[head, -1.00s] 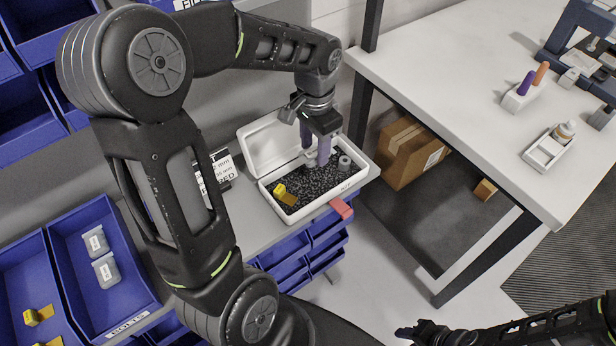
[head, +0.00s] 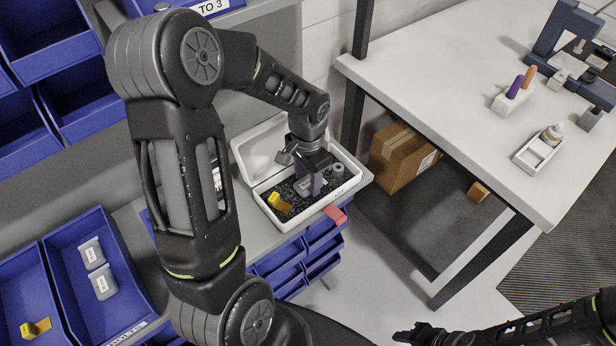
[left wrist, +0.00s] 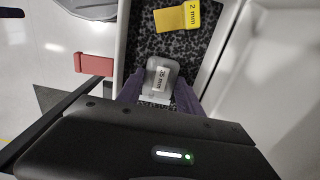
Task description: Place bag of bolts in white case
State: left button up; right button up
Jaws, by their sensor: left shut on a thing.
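The white case (head: 352,190) stands open on the shelf top, its lid (head: 262,152) tilted back and dark speckled lining inside. My left gripper (head: 313,184) reaches down into the case. Its purple fingers are shut on a grey bag of bolts (left wrist: 160,72) with a white label that seems to read 35 mm. The bag is low over or on the lining; I cannot tell whether it touches. A yellow piece (left wrist: 177,17) marked 2 mm lies in the case beside it. My right gripper (head: 414,334) is at the bottom edge, its jaws unclear.
A grey roll (head: 337,171) sits at the case's right end. A red tab (head: 335,214) sticks out at the front. Blue bins on the left hold two more grey bags (head: 98,270) and a yellow piece (head: 36,327). A white table (head: 430,80) stands to the right.

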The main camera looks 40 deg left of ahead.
aim_at(308, 183)
pick_arm(q)
jog(key=shift+f, duration=0.15)
jog(key=o, duration=1.4)
notch_tip(308, 183, up, 12)
jog(key=b, duration=0.1)
jog(key=shift+r, duration=0.25)
